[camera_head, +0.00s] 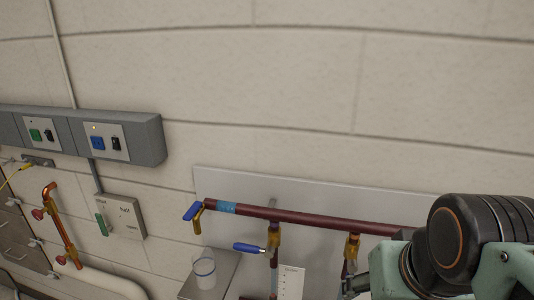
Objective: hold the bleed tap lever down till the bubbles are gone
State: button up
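A dark red pipe (310,219) runs across a pale wall panel. At its left end is a brass tap with a blue lever (193,211), tilted, above a clear beaker (204,268). A second blue lever (248,247) lies nearly level on a brass valve (273,238) under the pipe. I see no label saying which is the bleed tap. Bubbles cannot be made out. My arm fills the lower right. A dark part at its left edge, near another brass valve (352,247), may be my gripper (353,286); its fingers are not clear. Neither blue lever is touched.
The beaker stands on a grey shelf (222,272). A white scale card (290,282) hangs below the pipe. Further left are a grey switch box (140,140), a wall plate (120,216) and a copper pipe with red knobs (63,225). The wall above is bare.

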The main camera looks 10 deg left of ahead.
aim_at(198, 206)
jog(key=u, duration=1.3)
jog(key=k, duration=0.1)
